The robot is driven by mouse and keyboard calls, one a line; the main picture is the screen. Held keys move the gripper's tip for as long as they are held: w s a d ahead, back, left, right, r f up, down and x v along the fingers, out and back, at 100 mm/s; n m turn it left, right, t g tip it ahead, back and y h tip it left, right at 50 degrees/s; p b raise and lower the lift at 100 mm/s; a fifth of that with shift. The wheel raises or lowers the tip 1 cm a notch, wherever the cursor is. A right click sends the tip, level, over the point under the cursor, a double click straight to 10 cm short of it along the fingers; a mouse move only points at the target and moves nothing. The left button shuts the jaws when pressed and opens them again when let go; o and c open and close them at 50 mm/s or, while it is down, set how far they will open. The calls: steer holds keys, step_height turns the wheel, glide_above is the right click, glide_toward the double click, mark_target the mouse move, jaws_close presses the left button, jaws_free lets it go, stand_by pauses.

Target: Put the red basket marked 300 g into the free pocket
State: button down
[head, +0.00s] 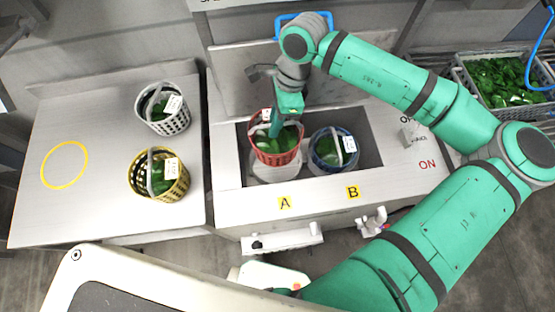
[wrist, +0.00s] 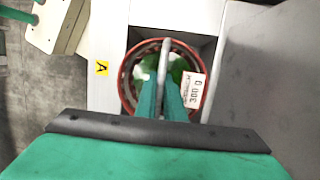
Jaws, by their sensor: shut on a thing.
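The red basket (head: 276,147) holds green leaves and is over pocket A in the sink unit. In the wrist view the red basket (wrist: 128,92) has a white tag (wrist: 195,90) reading 300 g. My gripper (head: 277,128) is shut on the basket's grey handle (wrist: 165,62), reaching down from above. A pale round pocket rim (head: 270,176) shows just below the basket; I cannot tell whether the basket touches it. The blue basket (head: 334,149) with leaves and a white tag sits in pocket B, to the right of the red one.
A grey-white basket (head: 163,108) and a yellow basket (head: 159,175) stand on the left counter, beside a yellow ring mark (head: 64,165). A crate of greens (head: 506,80) is at the right. A switch (head: 411,133) sits on the unit between OFF and ON.

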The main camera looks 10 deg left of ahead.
steer(key=f, duration=0.1)
glide_above(275, 152)
steer(key=w, duration=0.2)
steer(key=x, duration=0.5)
steer(key=shift+w+d+f, duration=0.1)
steer(key=shift+w+f, duration=0.25)
steer(key=shift+w+d+f, duration=0.1)
steer(key=shift+f, duration=5.1)
steer(key=c, duration=1.9)
jaws_free()
steer(key=shift+f, duration=0.1)
steer(key=shift+o, duration=0.2)
steer(key=v, duration=1.2)
steer(key=shift+w, duration=0.1)
